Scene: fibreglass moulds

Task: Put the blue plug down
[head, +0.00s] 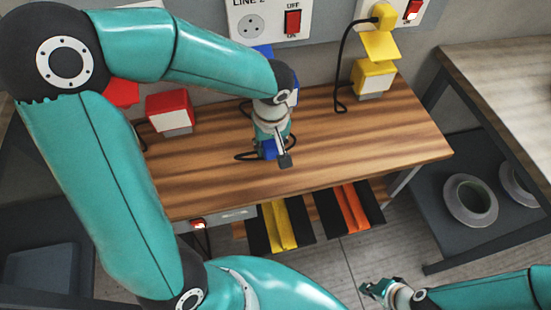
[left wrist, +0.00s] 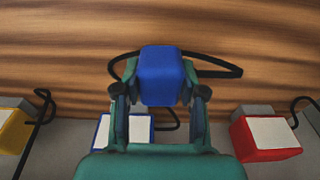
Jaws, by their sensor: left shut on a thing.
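My left gripper (head: 276,152) is over the middle of the wooden bench, shut on the blue plug (head: 268,148). In the left wrist view the blue plug (left wrist: 160,75) sits between the two fingers (left wrist: 160,95), with the wood behind it. Its black cable (left wrist: 215,63) loops beside it over the bench top. I cannot tell whether the plug touches the wood. My right gripper (head: 372,288) is low at the bottom right of the head view, away from the bench, too small to tell its opening.
On the bench (head: 370,150) stand a red box (head: 168,106) and a yellow box (head: 374,78). A blue box with a white face (left wrist: 125,130) shows in the left wrist view. A yellow plug (head: 384,15) is at the right wall panel.

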